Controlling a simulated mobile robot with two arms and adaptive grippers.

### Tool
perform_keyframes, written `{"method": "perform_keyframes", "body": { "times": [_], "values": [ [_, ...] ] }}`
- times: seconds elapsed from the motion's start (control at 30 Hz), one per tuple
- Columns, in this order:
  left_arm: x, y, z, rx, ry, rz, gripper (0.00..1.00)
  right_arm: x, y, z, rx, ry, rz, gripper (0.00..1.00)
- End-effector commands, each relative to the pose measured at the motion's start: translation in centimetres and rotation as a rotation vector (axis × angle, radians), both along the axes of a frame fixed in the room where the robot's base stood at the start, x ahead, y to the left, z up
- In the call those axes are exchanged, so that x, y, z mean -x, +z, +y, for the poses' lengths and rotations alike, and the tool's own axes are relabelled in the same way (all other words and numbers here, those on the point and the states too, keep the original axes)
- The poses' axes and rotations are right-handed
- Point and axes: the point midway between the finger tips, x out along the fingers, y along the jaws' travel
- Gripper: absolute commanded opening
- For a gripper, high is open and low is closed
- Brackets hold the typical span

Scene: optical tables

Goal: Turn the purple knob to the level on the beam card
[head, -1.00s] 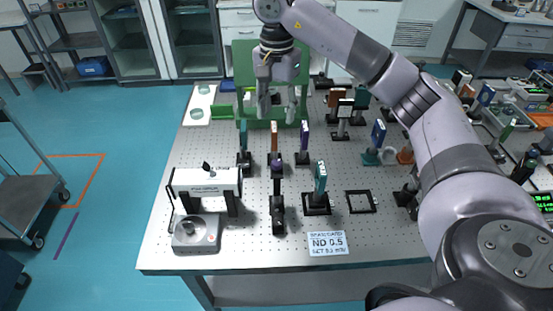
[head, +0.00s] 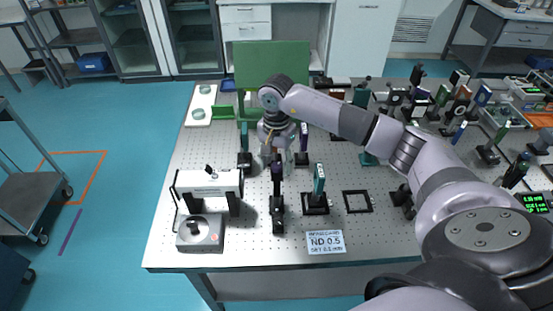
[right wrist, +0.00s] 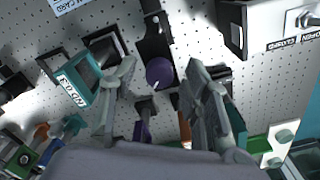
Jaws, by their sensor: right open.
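The purple knob (right wrist: 159,72) shows in the right wrist view on a dark mount, with a pale pointer line on its face. In the head view the knob (head: 277,166) is small and partly lost against my gripper. My right gripper (head: 277,155) is open, fingers downward, just behind and above the knob. In the right wrist view the fingers of the right gripper (right wrist: 162,68) stand on either side of the knob, apart from it. The beam card (head: 326,241) lies at the table's front edge and reads ND 0.5, with a small SET line in mW that is hard to read.
Several posts stand behind.

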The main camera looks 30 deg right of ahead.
Motion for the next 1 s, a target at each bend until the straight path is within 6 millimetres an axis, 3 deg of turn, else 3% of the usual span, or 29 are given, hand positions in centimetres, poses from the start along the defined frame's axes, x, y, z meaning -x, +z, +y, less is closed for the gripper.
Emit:
{"method": "perform_keyframes", "body": {
  "times": [0.27, 0.9, 1.0],
  "values": [
    [-0.03, 0.02, 0.01, 0.000, 0.001, -0.001, 0.40, 0.01, -0.20, 0.00, 0.000, 0.000, 0.001, 0.44],
    [-0.06, 0.04, 0.01, 0.000, 0.001, -0.001, 0.40, 0.00, -0.13, -0.01, 0.000, 0.000, 0.000, 0.01],
    [-0.06, 0.04, 0.00, 0.000, 0.001, -0.001, 0.40, 0.00, -0.12, -0.01, 0.000, 0.000, 0.000, 0.00]
  ]
}}
